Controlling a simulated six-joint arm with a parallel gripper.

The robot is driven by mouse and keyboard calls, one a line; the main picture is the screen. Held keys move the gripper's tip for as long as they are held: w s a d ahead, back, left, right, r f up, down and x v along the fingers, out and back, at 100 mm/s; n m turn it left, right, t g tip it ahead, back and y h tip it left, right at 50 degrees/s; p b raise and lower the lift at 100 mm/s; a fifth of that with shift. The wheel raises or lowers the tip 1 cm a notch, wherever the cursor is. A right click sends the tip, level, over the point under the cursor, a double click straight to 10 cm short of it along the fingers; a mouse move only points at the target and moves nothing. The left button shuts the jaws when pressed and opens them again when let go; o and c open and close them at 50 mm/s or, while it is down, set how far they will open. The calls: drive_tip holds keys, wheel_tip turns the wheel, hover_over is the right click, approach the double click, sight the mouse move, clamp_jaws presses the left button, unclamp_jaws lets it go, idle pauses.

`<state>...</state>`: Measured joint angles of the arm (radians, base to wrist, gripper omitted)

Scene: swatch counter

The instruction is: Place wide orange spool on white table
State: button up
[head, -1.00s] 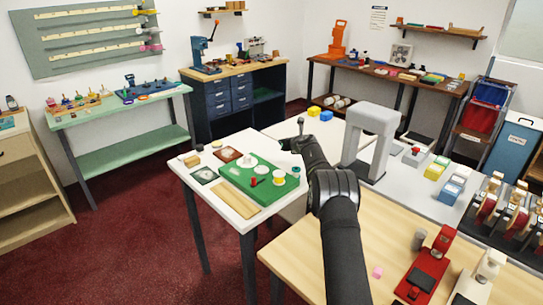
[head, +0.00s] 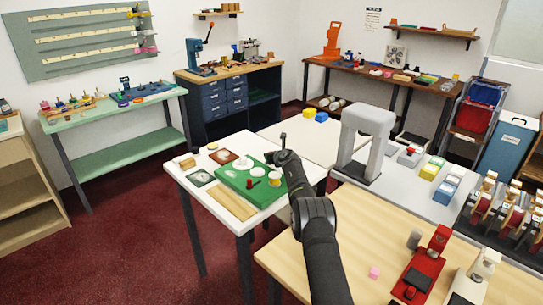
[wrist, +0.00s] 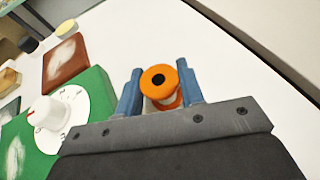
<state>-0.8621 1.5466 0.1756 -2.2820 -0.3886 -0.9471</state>
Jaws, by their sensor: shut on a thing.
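The wide orange spool (wrist: 158,76) shows in the wrist view, end-on, with a dark hole in its orange flange and a paler middle. My gripper (wrist: 160,70) is shut on it, with one blue finger on each side. In the head view my gripper (head: 281,142) is above the back right part of the white table (head: 238,144). The spool cannot be made out there. The white table top also fills the right of the wrist view (wrist: 245,65). I cannot tell how high the spool is above it.
A green board (head: 236,178) with white round pieces and a red piece lies on the table, left of my gripper. A brown-red tile (head: 222,157), a dark tile (head: 200,177) and wooden strips (head: 230,202) lie around it. A grey arch (head: 366,145) stands to the right.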

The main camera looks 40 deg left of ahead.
drive_tip(key=shift+f, duration=0.2)
drive_tip(key=o, duration=1)
drive_tip(key=shift+o, duration=0.2)
drive_tip(key=shift+r, duration=0.2)
drive_tip(key=shift+s+d+r, duration=0.2)
drive_tip(key=shift+d+r, duration=0.1)
drive_tip(key=shift+d, duration=0.2)
drive_tip(key=shift+v, duration=5.4)
drive_tip(key=shift+a+f, duration=0.1)
drive_tip(key=shift+f, duration=0.1)
drive_tip(key=shift+x, duration=5.65)
